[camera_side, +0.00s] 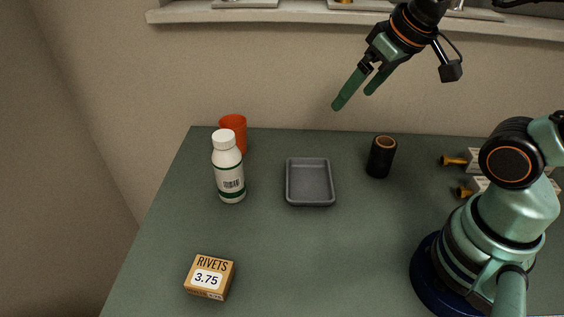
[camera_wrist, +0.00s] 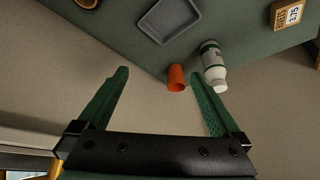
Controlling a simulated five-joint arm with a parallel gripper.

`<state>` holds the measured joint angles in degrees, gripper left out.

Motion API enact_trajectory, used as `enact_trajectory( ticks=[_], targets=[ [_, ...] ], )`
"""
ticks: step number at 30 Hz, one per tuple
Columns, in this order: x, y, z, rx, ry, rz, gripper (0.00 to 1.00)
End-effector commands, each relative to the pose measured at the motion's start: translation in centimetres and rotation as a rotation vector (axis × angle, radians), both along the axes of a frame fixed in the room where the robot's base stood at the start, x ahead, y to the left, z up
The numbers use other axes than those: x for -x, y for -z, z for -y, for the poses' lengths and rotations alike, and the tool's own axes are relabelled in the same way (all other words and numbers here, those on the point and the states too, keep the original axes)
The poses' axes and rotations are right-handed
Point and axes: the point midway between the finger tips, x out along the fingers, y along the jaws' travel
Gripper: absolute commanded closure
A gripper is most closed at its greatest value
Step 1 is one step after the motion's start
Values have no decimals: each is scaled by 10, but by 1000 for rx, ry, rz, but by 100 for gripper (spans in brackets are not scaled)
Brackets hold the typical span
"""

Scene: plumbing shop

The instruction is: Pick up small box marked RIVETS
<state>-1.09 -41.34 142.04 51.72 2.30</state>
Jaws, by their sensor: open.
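The small box marked RIVETS (camera_side: 210,278) is orange-brown with a white label reading 3.75. It sits on the green table near the front left in the side view. It also shows at the top right of the wrist view (camera_wrist: 287,15). My gripper (camera_side: 352,98) is open and empty, raised high above the back edge of the table, far from the box. In the wrist view its two green fingers (camera_wrist: 163,85) are spread apart with nothing between the tips.
A white bottle (camera_side: 229,170) stands before an orange cup (camera_side: 234,128) at back left. A grey tray (camera_side: 310,203) lies mid-table, a black cylinder (camera_side: 380,160) right of it. Brass-ended items (camera_side: 455,161) lie far right. A shelf (camera_side: 300,17) runs along the wall. Table around the box is clear.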

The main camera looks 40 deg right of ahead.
Motion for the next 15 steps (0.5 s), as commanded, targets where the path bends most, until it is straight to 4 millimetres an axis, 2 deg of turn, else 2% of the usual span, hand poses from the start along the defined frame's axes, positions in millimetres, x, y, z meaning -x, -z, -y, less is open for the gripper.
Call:
enact_trajectory(
  ticks=[5,11,15],
  targets=[
    [-20,0,-36,-89,85,-78,0],
    [-47,10,-101,-191,252,-203,0],
    [-57,25,-152,-231,382,-285,0]
  ],
)
